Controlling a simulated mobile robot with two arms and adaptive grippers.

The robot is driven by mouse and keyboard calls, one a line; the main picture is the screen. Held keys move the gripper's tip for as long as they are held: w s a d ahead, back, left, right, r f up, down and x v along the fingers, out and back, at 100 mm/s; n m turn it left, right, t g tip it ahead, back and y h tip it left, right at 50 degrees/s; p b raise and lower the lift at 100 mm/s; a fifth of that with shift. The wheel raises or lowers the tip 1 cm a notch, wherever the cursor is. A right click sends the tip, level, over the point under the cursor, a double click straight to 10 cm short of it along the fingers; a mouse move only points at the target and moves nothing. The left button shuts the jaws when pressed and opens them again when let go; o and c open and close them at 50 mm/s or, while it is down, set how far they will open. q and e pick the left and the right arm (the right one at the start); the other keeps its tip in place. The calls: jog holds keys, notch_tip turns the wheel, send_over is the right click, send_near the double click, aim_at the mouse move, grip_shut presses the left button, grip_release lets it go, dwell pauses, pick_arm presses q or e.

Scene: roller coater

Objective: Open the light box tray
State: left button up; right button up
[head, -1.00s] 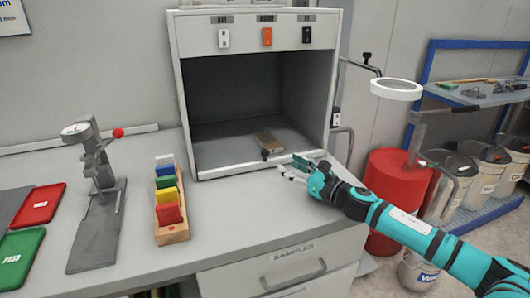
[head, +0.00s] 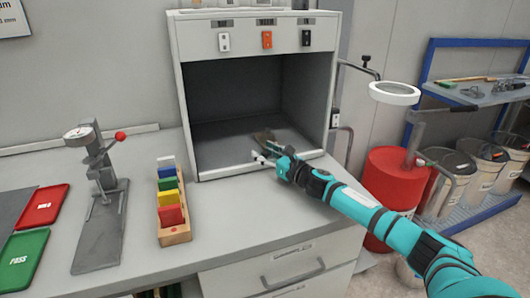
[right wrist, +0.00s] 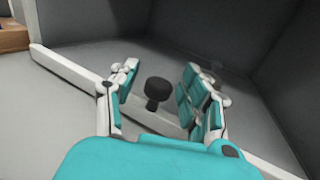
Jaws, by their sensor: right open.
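The light box (head: 199,100) is a pale grey cabinet with an open dark front, standing on the bench. Its grey floor tray (head: 215,137) lies behind a white front lip (head: 228,169); the lip also shows in the right wrist view (right wrist: 75,77). A black knob (right wrist: 157,90) stands between my right fingers in the right wrist view, apart from both; what it is fixed to is unclear. My right gripper (head: 268,158) is open at the middle of the box's front edge (right wrist: 155,93). It partly hides a brownish piece (head: 262,136) inside the box. My left gripper is not in view.
A wooden holder with coloured cards (head: 173,232) and a gauge stand (head: 100,225) stand left on the bench. A ring lamp (head: 394,92) and red drum (head: 392,180) are at right. A drawer (head: 285,268) is below. Bench in front of the box is clear.

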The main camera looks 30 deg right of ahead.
jog(key=shift+c, duration=0.4)
grip_shut()
dwell(0.4)
